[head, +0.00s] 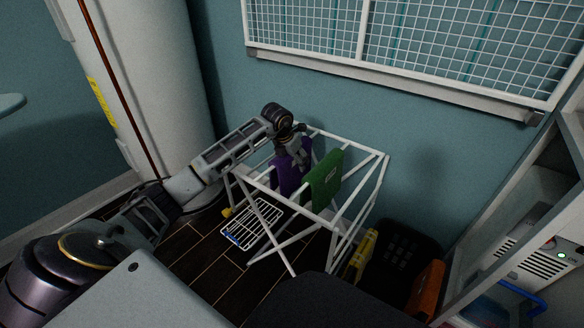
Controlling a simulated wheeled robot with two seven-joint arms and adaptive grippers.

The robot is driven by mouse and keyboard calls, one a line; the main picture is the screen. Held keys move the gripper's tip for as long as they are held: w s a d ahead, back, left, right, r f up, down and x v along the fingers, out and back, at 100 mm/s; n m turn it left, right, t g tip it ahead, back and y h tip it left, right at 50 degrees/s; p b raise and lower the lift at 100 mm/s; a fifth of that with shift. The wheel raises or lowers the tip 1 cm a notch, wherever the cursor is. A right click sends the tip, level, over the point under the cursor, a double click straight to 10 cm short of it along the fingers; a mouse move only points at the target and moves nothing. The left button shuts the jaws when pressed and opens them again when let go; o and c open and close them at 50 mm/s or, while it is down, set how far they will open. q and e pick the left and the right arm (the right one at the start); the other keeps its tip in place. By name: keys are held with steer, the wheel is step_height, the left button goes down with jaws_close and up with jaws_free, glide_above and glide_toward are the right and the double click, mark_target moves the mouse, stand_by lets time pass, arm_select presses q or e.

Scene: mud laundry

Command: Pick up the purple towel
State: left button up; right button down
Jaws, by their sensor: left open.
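The purple towel (289,176) hangs over a bar of the white drying rack (376,172), left of a green towel (323,182). My left arm reaches in from the left, and my left gripper (299,157) is at the top of the purple towel, pointing down. The gripper is open and covers part of the towel's upper edge. I cannot tell whether its fingers touch the cloth or straddle it. My right gripper is not in view.
A black basket (404,258), a yellow case (361,254) and an orange item (427,290) stand right of the rack. A wide white cylinder (160,80) stands behind my left arm.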

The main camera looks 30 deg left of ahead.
arm_select(q)
steer(key=shift+f, duration=0.2)
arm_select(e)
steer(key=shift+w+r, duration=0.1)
arm_select(q)
steer(key=c, duration=1.2)
steer(key=shift+r, duration=0.2)
steer(key=shift+c, duration=0.2)
